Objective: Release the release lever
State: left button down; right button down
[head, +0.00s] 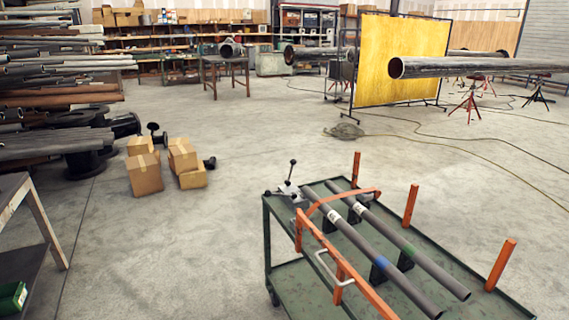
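A likely release lever (291,172) is a thin upright rod with a black ball knob. It rises from a grey metal clamp block (288,191) at the far left corner of a green cart (455,268). A second short arm with a dark knob sticks out left from the block. Two grey pipes (405,284) lie side by side on black supports on the cart, their far ends near the block. A bent light-grey handle (332,270) is on the orange frame at the cart's near left side. Neither of my grippers is in view.
Orange posts (410,205) stand up along the cart, and an orange bar (340,203) arches over the pipes. Cardboard boxes (145,174) sit on the floor left of the cart. A table edge (20,205) is at far left. The floor between is clear.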

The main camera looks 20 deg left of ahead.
aim_at(293, 162)
jog(key=i+j+z, duration=0.1)
jog(key=j, duration=0.25)
jog(key=i+j+z, duration=0.1)
jog(key=i+j, duration=0.15)
jog(key=j, duration=0.15)
jog(key=i+j, duration=0.15)
jog(key=j, duration=0.25)
jog(key=i+j+z, duration=0.15)
jog(key=j, duration=0.25)
jog(key=i+j+z, duration=0.1)
jog(key=j, duration=0.3)
jog(key=i+j+z, duration=0.1)
jog(key=j, duration=0.35)
jog(key=i+j, duration=0.2)
jog(key=j, duration=0.15)
jog(key=i+j+z, duration=0.1)
jog(key=j, duration=0.25)
jog(key=i+j+z, duration=0.1)
jog(key=i+j, duration=0.35)
jog(key=j, duration=0.25)
jog(key=i+j+z, duration=0.1)
jog(key=j, duration=0.25)
jog(key=i+j, duration=0.2)
jog(key=j, duration=0.2)
jog(key=i+j+z, duration=0.1)
jog(key=j, duration=0.3)
jog(key=i, duration=0.1)
